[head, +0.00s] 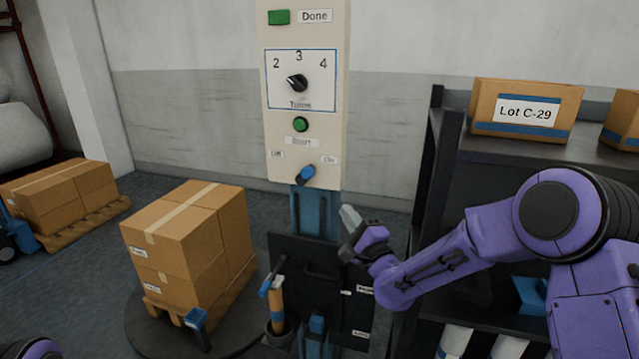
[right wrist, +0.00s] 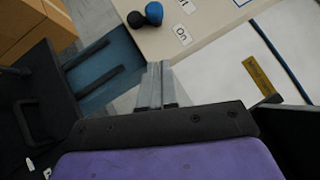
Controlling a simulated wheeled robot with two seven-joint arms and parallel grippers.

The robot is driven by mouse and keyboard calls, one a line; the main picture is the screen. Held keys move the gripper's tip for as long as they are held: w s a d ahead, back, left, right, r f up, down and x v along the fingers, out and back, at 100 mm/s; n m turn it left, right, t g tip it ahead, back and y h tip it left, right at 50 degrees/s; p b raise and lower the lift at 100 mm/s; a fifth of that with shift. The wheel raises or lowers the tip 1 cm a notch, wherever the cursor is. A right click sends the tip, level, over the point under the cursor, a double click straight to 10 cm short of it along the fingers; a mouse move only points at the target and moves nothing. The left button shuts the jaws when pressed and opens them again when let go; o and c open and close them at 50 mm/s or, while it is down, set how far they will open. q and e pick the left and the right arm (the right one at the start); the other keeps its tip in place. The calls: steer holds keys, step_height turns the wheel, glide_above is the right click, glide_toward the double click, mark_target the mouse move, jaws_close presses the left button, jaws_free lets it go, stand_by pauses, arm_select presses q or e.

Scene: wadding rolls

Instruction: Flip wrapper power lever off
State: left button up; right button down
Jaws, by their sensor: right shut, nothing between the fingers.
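The power lever (head: 307,174) is a small blue handle on a black pivot, low on the cream control panel (head: 335,120). Its handle tilts up and right, towards the "On" label (head: 328,160); the "Off" label (head: 277,154) is on the left. In the right wrist view the lever's blue knob (right wrist: 154,13) shows at the top edge. My right gripper (head: 350,216) is shut and empty, below and to the right of the lever, apart from it. Its grey fingers (right wrist: 155,85) are together in the right wrist view. My left gripper is out of view.
Above the lever are a green button (head: 300,124) and a dial (head: 297,83). A dark shelf (head: 440,150) with a Lot C-29 box (head: 525,108) stands at right. Stacked cartons (head: 190,245) stand at left. A black holder (head: 310,260) is below the panel.

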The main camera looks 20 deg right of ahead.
steer(key=p, duration=0.3)
glide_toward(313, 174)
steer(key=w+d, duration=0.2)
steer(key=w, duration=0.1)
steer(key=w+a+p, duration=0.1)
steer(key=w+a+r, duration=0.1)
steer(key=a, duration=0.1)
steer(key=shift+w+r+p, duration=0.1)
steer(key=shift+w+p, duration=0.25)
steer(key=shift+d, duration=0.1)
steer(key=shift+r, duration=0.1)
steer(key=shift+r+n+p, duration=0.2)
steer(key=shift+n+p, duration=0.1)
